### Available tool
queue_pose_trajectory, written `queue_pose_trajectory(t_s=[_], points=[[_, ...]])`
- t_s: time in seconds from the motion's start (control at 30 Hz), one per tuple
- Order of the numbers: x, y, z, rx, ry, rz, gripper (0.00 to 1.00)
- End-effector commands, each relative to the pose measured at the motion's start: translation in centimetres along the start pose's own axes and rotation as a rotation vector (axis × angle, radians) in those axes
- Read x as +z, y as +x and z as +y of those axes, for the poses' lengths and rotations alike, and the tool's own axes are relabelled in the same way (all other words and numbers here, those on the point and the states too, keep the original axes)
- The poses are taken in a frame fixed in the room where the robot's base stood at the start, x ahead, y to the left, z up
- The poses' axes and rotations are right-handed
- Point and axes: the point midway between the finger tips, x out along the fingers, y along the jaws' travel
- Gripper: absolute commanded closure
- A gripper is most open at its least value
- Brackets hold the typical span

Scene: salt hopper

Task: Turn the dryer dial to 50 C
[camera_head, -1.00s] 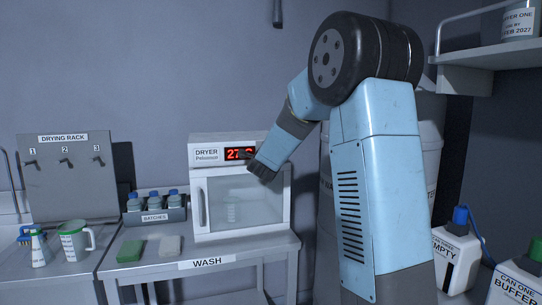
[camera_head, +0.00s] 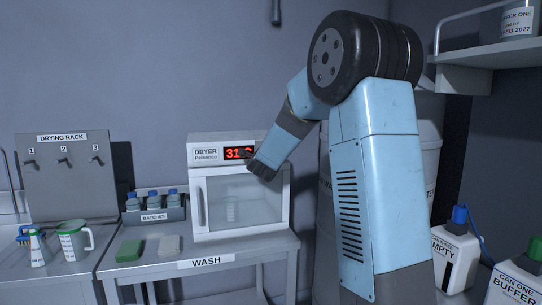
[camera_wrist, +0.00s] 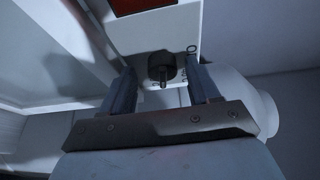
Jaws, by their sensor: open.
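The dryer (camera_head: 240,190) is a white cabinet with a clear door on the wash table. Its red display (camera_head: 236,153) starts with 31; my arm hides the rest. The dial (camera_wrist: 162,68) shows in the wrist view as a dark round knob with a pointer, below the red display (camera_wrist: 135,5). Scale marks beside it are only partly readable. My gripper (camera_wrist: 163,85) is open, with one finger on each side of the dial; I cannot tell whether they touch it. In the head view my arm covers the dial.
On the wash table (camera_head: 206,263) lie a green sponge (camera_head: 130,250) and a pale block (camera_head: 168,245). A batches rack (camera_head: 155,213) with blue-capped bottles stands left of the dryer. A jug (camera_head: 73,241) stands further left. A white can (camera_head: 453,255) stands at right.

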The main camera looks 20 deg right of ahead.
Motion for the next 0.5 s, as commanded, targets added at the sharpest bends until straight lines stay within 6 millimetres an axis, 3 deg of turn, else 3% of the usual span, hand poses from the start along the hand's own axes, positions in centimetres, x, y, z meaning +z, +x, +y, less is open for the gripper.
queue_pose_trajectory(t_s=[0.23, 0.5], points=[[0.1, -1.6, -0.1, -0.002, -0.001, -0.002, 0.39], [0.1, -6.5, -0.1, -0.002, -0.001, -0.002, 0.39]])
